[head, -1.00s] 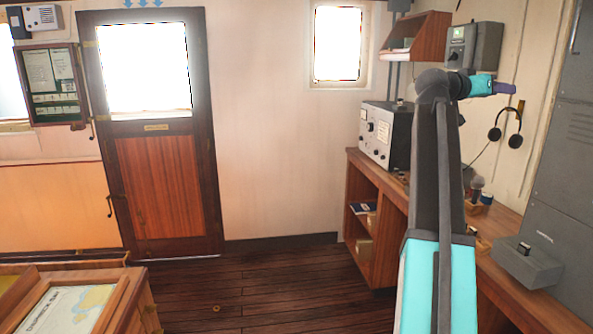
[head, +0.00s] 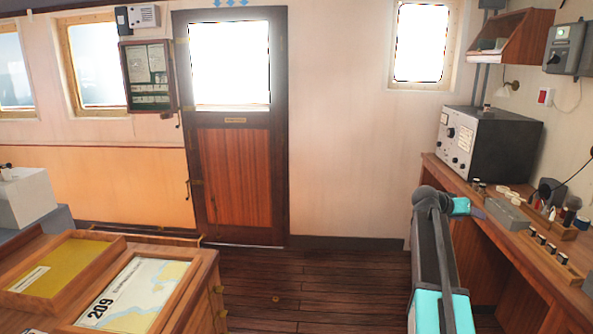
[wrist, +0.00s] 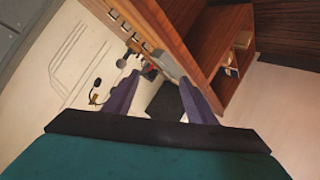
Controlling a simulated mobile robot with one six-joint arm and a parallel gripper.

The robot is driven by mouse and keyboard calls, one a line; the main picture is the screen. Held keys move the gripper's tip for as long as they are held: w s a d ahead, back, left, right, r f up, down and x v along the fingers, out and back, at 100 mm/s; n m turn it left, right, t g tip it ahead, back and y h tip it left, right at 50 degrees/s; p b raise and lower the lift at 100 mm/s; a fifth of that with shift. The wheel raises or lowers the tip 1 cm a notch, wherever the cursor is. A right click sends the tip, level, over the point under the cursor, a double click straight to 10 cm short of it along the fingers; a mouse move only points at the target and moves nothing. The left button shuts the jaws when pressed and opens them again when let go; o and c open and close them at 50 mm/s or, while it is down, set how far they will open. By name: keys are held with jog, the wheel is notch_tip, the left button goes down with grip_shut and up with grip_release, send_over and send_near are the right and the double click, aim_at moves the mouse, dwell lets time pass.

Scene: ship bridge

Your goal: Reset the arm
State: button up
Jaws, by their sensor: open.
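My arm (head: 433,245) rises from the bottom right of the head view, in front of the wooden desk. My gripper (head: 480,214) is small there, near the desk's edge, and its fingers are partly hidden by the arm. In the wrist view my gripper (wrist: 158,88) shows two purple fingers spread apart. Nothing is held between them. The desk and the wall appear tilted beyond the fingers.
The wooden desk (head: 495,232) along the right wall carries a grey radio set (head: 490,140), a grey box (head: 507,214) and several small items. A chart table (head: 190,290) stands at lower left. A closed door (head: 237,180) is at the back. Bare floor lies between.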

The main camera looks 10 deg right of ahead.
jog(key=a+f+n+y, duration=0.2)
jog(key=a+f, duration=0.6)
jog(key=f, duration=0.6)
jog(key=a+f+n+y, duration=0.1)
jog(key=a+f+y, duration=0.1)
jog(key=a+f, duration=0.85)
jog(key=s+a+f+n+g+y, duration=0.1)
jog(key=s+a+f, duration=0.25)
jog(key=f, duration=0.35)
jog(key=s+a+f+n, duration=0.15)
jog(key=a+f, duration=0.25)
jog(key=f, duration=0.4)
jog(key=s+a+f+g+y, duration=0.1)
jog(key=s+a+f, duration=0.25)
jog(key=f, duration=0.35)
jog(key=s+a+f+n+g+y, duration=0.1)
jog(key=s+a+f+g, duration=0.1)
jog(key=s+a+f, duration=0.6)
jog(key=s+a+f+n+g+y, duration=0.1)
jog(key=s+a+f+g+y, duration=0.1)
jog(key=s+a+f, duration=0.7)
jog(key=s+a+n+g+y, duration=0.1)
jog(key=s+a, duration=0.2)
jog(key=s, duration=0.6)
jog(key=s+a+n+g+y, duration=0.1)
jog(key=s+a+y, duration=0.1)
jog(key=s, duration=0.7)
jog(key=shift+s+a+r+g, duration=0.35)
jog(key=shift+a+r+g, duration=0.05)
jog(key=shift+a, duration=0.25)
